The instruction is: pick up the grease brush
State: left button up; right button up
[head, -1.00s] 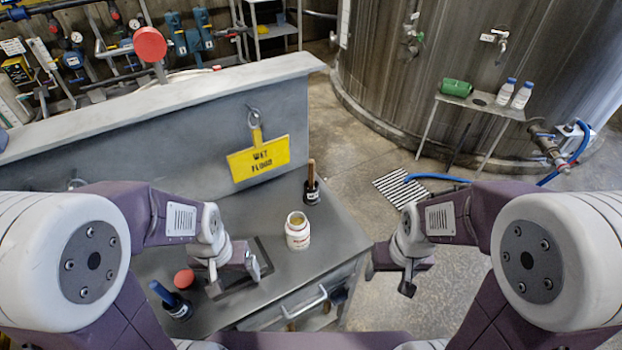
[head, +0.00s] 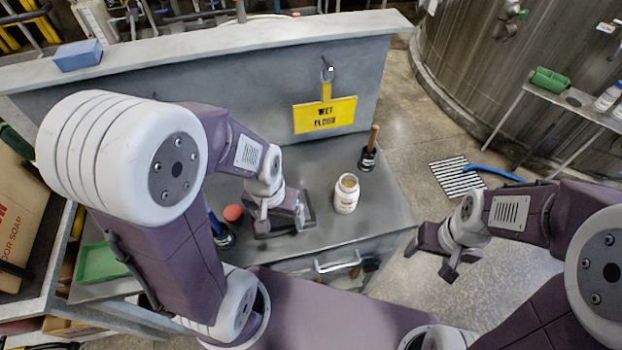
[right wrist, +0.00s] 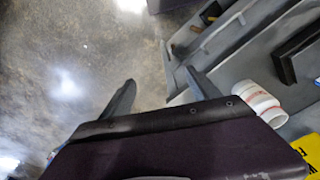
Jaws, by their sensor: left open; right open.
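A wooden-handled brush (head: 373,139) stands upright in a small black pot (head: 367,160) near the bench's right back. A blue-handled tool (head: 216,224) stands in another black pot, partly hidden behind my left arm. I cannot tell from labels which is the grease brush. A white open jar (head: 345,196) stands between them; it also shows in the right wrist view (right wrist: 262,104). My left gripper (head: 282,220) is open and empty above a dark frame on the bench. My right gripper (head: 434,260) is open and empty, right of the bench over the floor.
The grey bench top (head: 395,200) has free room around the jar. A red ball-like knob (head: 233,213) is beside the blue-handled tool. A drawer handle (head: 338,263) sticks out in front. A green tray (head: 97,262) is left.

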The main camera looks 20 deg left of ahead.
aim_at(371, 143)
jog(key=l+u, duration=0.7)
jog(key=l, duration=0.2)
jog(key=k+l+u, duration=0.15)
jog(key=l+u, duration=0.2)
jog(key=k+l+u, duration=0.15)
jog(key=l+u, duration=0.2)
jog(key=i+l+u, duration=0.15)
jog(key=l+u, duration=0.25)
jog(key=i+l+u, duration=0.1)
jog(key=l+u, duration=0.7)
jog(key=l, duration=0.15)
